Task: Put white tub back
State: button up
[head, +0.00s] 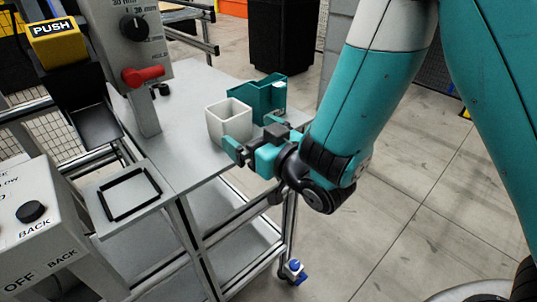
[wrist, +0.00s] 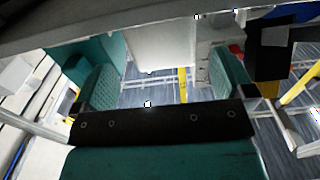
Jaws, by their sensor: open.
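The white tub (head: 216,126) stands upright and open-topped on the grey cart top, near its right edge. My gripper (head: 252,134) is open at the tub's near right side, with teal fingers apart. In the wrist view the tub (wrist: 163,48) appears as a pale wall ahead, between the lines of the two fingers of my gripper (wrist: 164,76). I cannot tell whether the fingers touch it. A black square frame (head: 108,212) lies on a small grey shelf at the cart's left and is empty.
A teal bin (head: 268,92) stands just behind and right of the tub. A control post with a red handle (head: 143,75) rises at the back left. A yellow PUSH part (head: 56,43) and a grey knob box (head: 40,225) are at far left. The cart top (head: 185,160) is clear left of the tub.

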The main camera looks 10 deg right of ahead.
jog(key=shift+p+v, duration=2.35)
jog(key=shift+p, duration=1.9)
notch_tip(320, 180, up, 5)
jog(key=d+m+g+h, duration=0.2)
jog(key=m+g+h, duration=0.15)
jog(key=g, duration=0.25)
jog(key=s+d+r+n+g, duration=0.1)
jog(key=s+d+r+g, duration=0.1)
jog(key=s, duration=0.4)
jog(key=s+d+r+n+g+h, duration=0.1)
jog(key=s+d+r+g, duration=0.1)
jog(key=s+r+g, duration=0.2)
jog(key=s+d+r+n+g+h, duration=0.1)
jog(key=s+d+r+g, duration=0.1)
jog(key=s, duration=0.6)
jog(key=shift+d+r+n+g, duration=0.3)
jog(key=shift+r+g, duration=0.2)
jog(key=shift+r, duration=0.3)
